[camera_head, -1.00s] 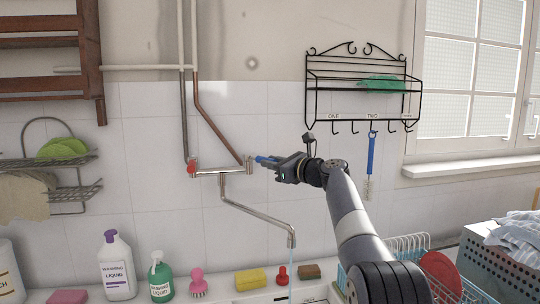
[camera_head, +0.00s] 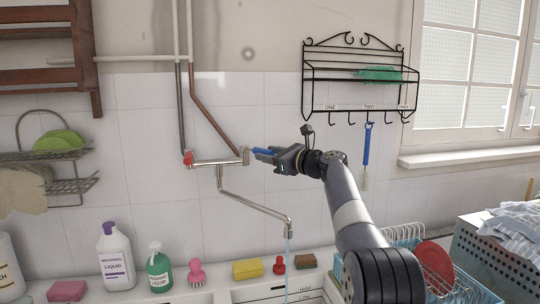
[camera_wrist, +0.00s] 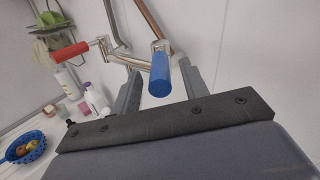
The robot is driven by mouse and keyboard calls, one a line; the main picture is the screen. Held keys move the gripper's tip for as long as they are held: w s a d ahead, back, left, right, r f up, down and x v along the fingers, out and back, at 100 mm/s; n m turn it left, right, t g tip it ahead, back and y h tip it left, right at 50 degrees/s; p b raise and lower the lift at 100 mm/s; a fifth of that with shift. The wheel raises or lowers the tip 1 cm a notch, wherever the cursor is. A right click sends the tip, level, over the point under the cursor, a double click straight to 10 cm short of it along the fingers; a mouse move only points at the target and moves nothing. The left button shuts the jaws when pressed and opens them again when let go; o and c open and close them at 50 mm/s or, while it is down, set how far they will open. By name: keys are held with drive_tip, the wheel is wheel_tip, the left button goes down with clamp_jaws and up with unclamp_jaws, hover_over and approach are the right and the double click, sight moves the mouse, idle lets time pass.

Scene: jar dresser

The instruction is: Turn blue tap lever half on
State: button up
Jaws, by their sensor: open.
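The blue tap lever (camera_head: 262,151) is on the right end of the wall-mounted tap (camera_head: 217,162). In the wrist view the blue lever (camera_wrist: 159,76) points toward the camera, between the two finger pads. My gripper (camera_head: 277,156) is open around the lever; I cannot tell whether either finger touches it. In the wrist view the gripper (camera_wrist: 160,88) has one finger on each side of the lever. The red lever (camera_head: 188,158) is on the tap's left end and also shows in the wrist view (camera_wrist: 71,51). A thin blue stream of water (camera_head: 288,255) runs from the spout (camera_head: 288,229).
A black wire rack (camera_head: 360,85) with hooks and a hanging blue brush (camera_head: 366,155) is right of my gripper. Bottles, a pink brush (camera_head: 196,272) and a yellow sponge (camera_head: 246,269) stand along the sink ledge. A dish rack (camera_head: 405,240) is at lower right.

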drive_tip(key=b+v, duration=0.3)
drive_tip(key=v, duration=0.7)
drive_tip(key=shift+s+d, duration=0.25)
drive_tip(key=shift+s, duration=0.1)
drive_tip(key=p+x, duration=0.3)
drive_tip(key=x, duration=0.8)
